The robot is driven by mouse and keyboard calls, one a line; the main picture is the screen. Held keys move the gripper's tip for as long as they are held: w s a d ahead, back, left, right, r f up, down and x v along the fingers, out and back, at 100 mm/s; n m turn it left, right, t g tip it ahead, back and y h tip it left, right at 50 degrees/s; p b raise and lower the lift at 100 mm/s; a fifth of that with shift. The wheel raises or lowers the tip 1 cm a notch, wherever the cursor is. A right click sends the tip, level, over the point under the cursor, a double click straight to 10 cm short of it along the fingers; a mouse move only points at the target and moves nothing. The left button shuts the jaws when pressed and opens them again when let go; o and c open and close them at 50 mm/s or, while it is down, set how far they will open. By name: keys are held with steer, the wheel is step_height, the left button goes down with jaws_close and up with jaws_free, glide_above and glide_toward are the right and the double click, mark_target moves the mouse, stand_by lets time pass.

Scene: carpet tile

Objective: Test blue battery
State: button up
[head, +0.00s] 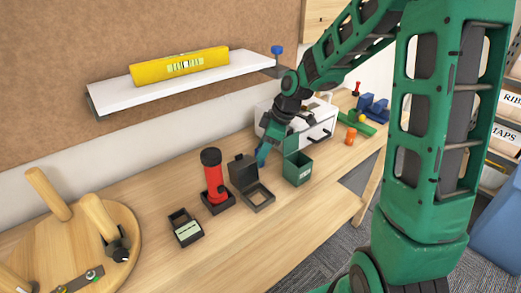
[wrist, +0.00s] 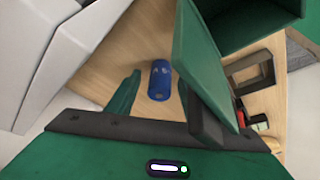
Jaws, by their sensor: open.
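A blue battery (wrist: 159,80) lies on the wooden bench in the wrist view, between and beyond the open fingers of my gripper (wrist: 157,88). I cannot tell whether either finger touches it. In the head view my gripper (head: 262,154) is low over the bench, behind the black open-lidded box, and the battery cannot be made out there. A small dark device with a pale display (head: 186,229), perhaps the tester, sits at the front of the bench. A red flashlight (head: 214,180) stands upright in a dark base.
The black box (head: 258,196) has its lid raised. A green bin (head: 299,169) stands close right of my gripper, and a white drawer unit (head: 310,126) behind it. A wooden disc (head: 65,245) with pegs is at left. A white shelf (head: 115,92) holds a yellow object (head: 180,66).

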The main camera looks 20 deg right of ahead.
jaws_close()
steer(key=shift+w+a, duration=0.15)
steer(key=shift+w, duration=0.55)
steer(key=shift+w+a, duration=0.1)
steer(key=shift+w, duration=0.6)
jaws_free()
steer(key=shift+d, duration=0.1)
steer(key=v, duration=1)
steer(key=shift+r, duration=0.3)
